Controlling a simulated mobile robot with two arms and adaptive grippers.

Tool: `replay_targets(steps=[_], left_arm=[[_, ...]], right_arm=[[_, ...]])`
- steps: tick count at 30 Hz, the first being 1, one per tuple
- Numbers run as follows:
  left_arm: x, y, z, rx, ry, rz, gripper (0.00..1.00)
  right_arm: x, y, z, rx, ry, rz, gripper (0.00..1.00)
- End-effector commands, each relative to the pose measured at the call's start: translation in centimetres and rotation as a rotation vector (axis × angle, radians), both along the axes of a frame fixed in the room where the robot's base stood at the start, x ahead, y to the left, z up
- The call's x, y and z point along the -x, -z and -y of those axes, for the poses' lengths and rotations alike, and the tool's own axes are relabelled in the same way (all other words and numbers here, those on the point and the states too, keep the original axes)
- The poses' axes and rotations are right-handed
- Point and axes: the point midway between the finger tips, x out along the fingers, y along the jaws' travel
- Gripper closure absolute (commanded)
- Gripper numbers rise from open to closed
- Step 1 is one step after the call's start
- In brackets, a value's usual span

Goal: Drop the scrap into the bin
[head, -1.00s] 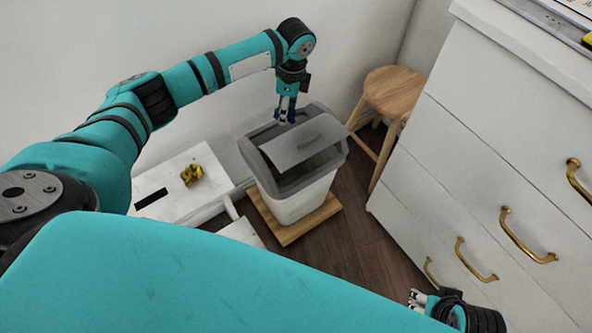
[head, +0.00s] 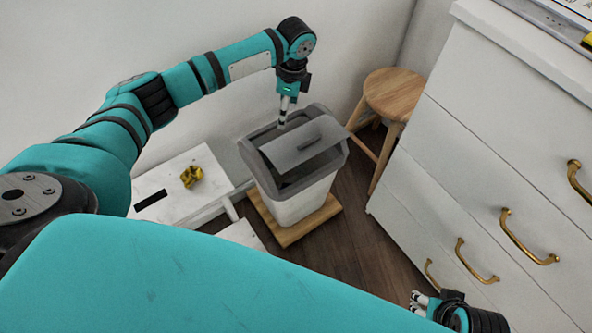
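The bin (head: 296,205) is a pale grey bucket with a darker grey rim, standing on a wooden board. Its flat grey lid (head: 303,146) is tilted across the opening, with dark gaps beside it. My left gripper (head: 282,127) points down at the far left part of the bin's rim, with nothing visible in it. Its fingers show almost edge-on. The blue scrap is not visible now; the inside of the bin is mostly hidden. My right gripper (head: 414,303) is at the lower right, open and empty, far from the bin.
A low white table (head: 210,163) left of the bin holds a crumpled yellow thing (head: 192,176) and a black strip (head: 150,200). A wooden stool (head: 393,93) stands right of the bin. A white cabinet (head: 470,170) with brass handles fills the right side.

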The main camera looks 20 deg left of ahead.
Motion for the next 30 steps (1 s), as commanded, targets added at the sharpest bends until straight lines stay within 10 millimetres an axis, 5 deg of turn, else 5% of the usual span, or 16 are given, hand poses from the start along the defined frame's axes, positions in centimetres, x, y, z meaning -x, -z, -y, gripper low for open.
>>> replay_targets(steps=[15, 30], left_arm=[[-0.4, -9.8, 1.2, 0.000, 0.000, 0.004, 0.23], [-0.4, -11.3, 1.3, 0.001, 0.000, 0.001, 0.23]], right_arm=[[0.0, 0.0, 0.0, 0.001, 0.000, 0.000, 0.60], [0.0, 0.0, 0.0, 0.001, 0.000, 0.001, 0.60]])
